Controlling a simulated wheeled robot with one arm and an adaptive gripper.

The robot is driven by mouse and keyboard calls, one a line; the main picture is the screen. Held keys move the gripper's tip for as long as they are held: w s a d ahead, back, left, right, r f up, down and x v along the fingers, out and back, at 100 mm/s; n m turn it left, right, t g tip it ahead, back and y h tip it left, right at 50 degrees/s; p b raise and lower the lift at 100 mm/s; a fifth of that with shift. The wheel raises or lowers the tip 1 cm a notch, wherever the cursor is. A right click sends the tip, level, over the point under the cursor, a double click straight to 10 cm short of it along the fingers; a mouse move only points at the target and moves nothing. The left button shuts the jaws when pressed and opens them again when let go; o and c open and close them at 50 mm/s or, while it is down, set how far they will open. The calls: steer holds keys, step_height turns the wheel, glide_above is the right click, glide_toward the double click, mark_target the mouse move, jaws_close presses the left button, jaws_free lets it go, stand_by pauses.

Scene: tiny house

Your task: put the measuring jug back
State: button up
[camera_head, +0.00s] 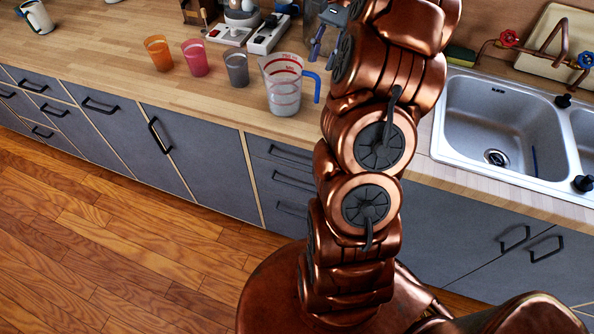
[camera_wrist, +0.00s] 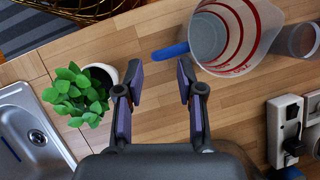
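The measuring jug (camera_head: 282,86) is clear with red markings and a blue handle. It stands upright on the wooden counter (camera_head: 130,50), left of the sink. My gripper (camera_head: 318,42) is above the counter, behind and to the right of the jug, partly hidden by my arm. In the wrist view my gripper (camera_wrist: 161,85) is open, with bare counter between its fingers. The jug (camera_wrist: 228,35) is beyond the right fingertip there, its blue handle (camera_wrist: 170,51) pointing left towards the gap. The gripper and the jug appear apart.
An orange cup (camera_head: 158,53), a pink cup (camera_head: 195,58) and a grey cup (camera_head: 236,68) stand left of the jug. Power sockets (camera_head: 268,34) lie behind. A potted plant (camera_wrist: 78,95) stands near the sink (camera_head: 495,120). A wire basket (camera_wrist: 85,8) shows at the wrist view's top.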

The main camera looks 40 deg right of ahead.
steer(key=s+a+r+n+g+h, duration=0.1)
steer(key=s+a+n, duration=0.25)
steer(key=a, duration=0.65)
steer(key=s+a+r+n+h, duration=0.1)
steer(key=s+a+n, duration=0.25)
steer(key=a, duration=0.65)
steer(key=s+a+f+n+h, duration=0.1)
steer(key=s+a+f+n, duration=0.2)
steer(key=s, duration=0.5)
steer(key=s+a+f+n+h, duration=0.2)
steer(key=s+a+f+n, duration=0.1)
steer(key=s, duration=0.5)
steer(key=shift+s+a+f+n, duration=0.15)
steer(key=shift+s+a+n, duration=0.05)
steer(key=shift+a+n, duration=0.65)
